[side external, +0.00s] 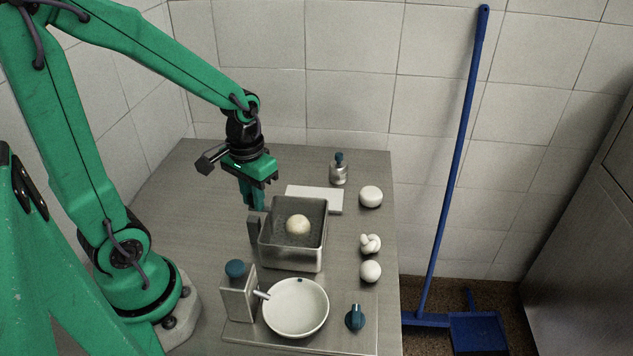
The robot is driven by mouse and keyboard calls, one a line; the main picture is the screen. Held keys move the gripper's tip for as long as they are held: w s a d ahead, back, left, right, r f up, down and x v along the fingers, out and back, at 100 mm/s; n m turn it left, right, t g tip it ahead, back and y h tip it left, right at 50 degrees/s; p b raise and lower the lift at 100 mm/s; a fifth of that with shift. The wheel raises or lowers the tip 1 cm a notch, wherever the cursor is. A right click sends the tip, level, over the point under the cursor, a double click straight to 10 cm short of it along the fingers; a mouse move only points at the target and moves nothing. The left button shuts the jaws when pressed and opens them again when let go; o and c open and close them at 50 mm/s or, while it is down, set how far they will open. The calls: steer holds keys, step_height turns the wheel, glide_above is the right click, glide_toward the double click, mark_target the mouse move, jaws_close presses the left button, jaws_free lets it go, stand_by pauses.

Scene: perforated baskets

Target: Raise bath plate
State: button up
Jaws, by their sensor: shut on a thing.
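A square metal bath (292,258) stands on the table. Inside it is a dark grey, speckled plate (284,241) with a pale round ball (298,225) on it. A dark upright handle (254,229) stands at the bath's left side; how it joins the plate is hidden. My gripper (254,207) points down at the top of this handle, left of the bath's back corner. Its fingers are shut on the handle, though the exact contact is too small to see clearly.
A white block (315,198) lies behind the bath. A small metal bottle (339,172), white balls (370,271) and a white knot (370,244) stand to the right. In front are a white bowl (296,308), a dispenser (239,295) and a blue knob (355,318). The table's left is clear.

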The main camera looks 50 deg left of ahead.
steer(key=shift+r, duration=1.75)
steer(key=o, duration=0.8)
steer(key=shift+c, duration=0.2)
steer(key=shift+r, duration=0.2)
step_height(320, 180, up, 7)
steer(key=shift+f, duration=0.15)
stand_by(0.5)
steer(key=s+d+r+m+t, duration=0.3)
steer(key=d+t, duration=0.1)
steer(key=t, duration=0.1)
steer(key=shift+s+d+r+t, duration=0.25)
steer(key=shift+r+t, duration=0.05)
steer(key=shift+r, duration=0.05)
stand_by(0.3)
